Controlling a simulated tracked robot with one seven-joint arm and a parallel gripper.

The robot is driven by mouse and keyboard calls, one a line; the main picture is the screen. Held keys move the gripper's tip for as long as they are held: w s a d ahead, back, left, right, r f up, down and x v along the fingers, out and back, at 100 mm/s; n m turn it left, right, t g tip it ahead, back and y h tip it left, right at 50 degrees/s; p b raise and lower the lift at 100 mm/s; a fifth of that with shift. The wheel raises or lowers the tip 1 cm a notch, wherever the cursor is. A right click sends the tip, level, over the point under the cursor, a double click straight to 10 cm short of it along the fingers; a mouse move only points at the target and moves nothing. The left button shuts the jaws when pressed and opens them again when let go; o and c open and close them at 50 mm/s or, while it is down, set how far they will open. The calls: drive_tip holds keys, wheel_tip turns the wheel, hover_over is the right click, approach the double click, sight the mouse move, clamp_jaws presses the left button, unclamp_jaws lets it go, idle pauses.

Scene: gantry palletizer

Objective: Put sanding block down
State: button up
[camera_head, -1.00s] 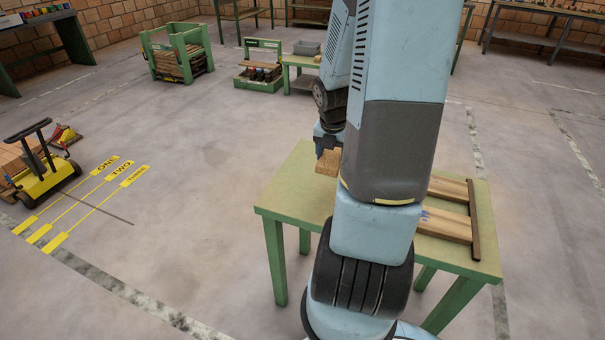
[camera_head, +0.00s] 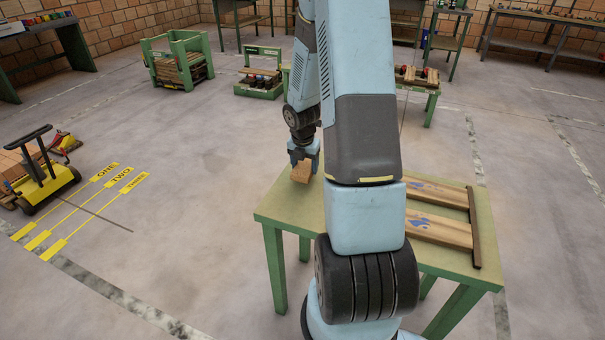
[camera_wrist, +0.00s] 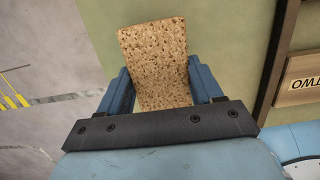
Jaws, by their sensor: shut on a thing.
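The sanding block (camera_wrist: 156,62) is a speckled tan-brown block held between the two blue fingers of my gripper (camera_wrist: 160,85) in the wrist view. In the head view, my gripper (camera_head: 304,160) is shut on the block (camera_head: 301,173) above the far left part of the green table (camera_head: 283,213). The wrist view shows the pale green tabletop (camera_wrist: 228,40) beneath and beside the block, with grey floor to the left. I cannot tell whether the block touches the tabletop.
Wooden boards with blue marks (camera_head: 437,230) lie on the table's right part, against a dark strip (camera_head: 474,228). The table's left front corner is bare. A yellow cart (camera_head: 47,182) and yellow floor labels are far left. Green racks and benches stand at the back.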

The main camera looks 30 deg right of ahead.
drive_tip(key=shift+w+f, duration=0.4)
drive_tip(key=shift+f, duration=0.15)
wheel_tip(320, 180, down, 3)
drive_tip(key=shift+w+f, duration=0.1)
drive_tip(key=o, duration=1.2)
